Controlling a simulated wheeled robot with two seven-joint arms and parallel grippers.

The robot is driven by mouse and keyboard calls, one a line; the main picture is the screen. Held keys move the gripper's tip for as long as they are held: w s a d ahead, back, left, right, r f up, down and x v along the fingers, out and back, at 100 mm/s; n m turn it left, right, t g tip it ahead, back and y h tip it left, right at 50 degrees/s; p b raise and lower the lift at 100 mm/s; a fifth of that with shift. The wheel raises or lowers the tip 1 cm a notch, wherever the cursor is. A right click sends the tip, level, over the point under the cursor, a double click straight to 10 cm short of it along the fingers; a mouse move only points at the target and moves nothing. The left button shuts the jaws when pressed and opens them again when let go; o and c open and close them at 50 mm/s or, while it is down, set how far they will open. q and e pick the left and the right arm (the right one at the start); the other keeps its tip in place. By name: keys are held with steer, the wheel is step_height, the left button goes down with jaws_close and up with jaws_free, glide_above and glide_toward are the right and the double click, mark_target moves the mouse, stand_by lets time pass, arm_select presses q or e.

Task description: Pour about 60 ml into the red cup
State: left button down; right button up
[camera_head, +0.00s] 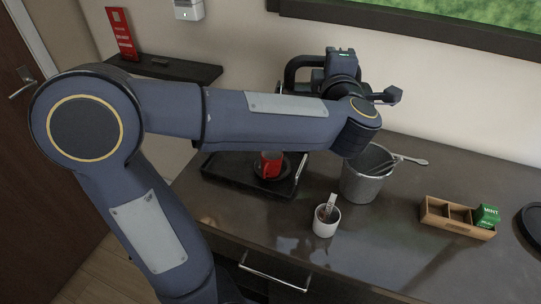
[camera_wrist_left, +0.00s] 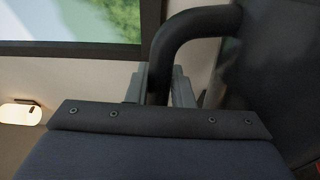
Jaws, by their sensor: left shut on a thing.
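The red cup (camera_head: 271,164) stands upright on a small dark saucer (camera_head: 273,177) on the black tray (camera_head: 228,184), below my left arm in the head view. My left gripper (camera_wrist_left: 161,86) is shut on the black curved handle of a dark kettle (camera_wrist_left: 275,80). The handle passes between its two grey fingers in the left wrist view. In the head view the hand is above and behind the red cup, and my forearm hides much of what is held there. The kettle's spout and contents are not clearly visible. My right gripper is out of view.
A white cup (camera_head: 326,222) with a stick or tag in it stands in front of a metal bucket (camera_head: 362,187) with tongs. A wooden box (camera_head: 455,222) holding a green packet (camera_head: 486,215) is to the right. The counter between them is clear. A framed screen hangs behind.

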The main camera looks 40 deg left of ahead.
arm_select(q)
steer(key=shift+s+a+r+n+b, duration=0.1)
steer(key=shift+s+a+n+b, duration=0.35)
steer(key=shift+n+b, duration=0.1)
stand_by(0.4)
steer(key=shift+w+d, duration=0.1)
steer(key=shift+w, duration=0.15)
steer(key=shift+w+d, duration=0.55)
steer(key=shift+d, duration=0.3)
stand_by(0.5)
steer(key=shift+s+a+f+n+b, duration=0.3)
steer(key=shift+a+f+b, duration=0.1)
steer(key=shift+b, duration=0.45)
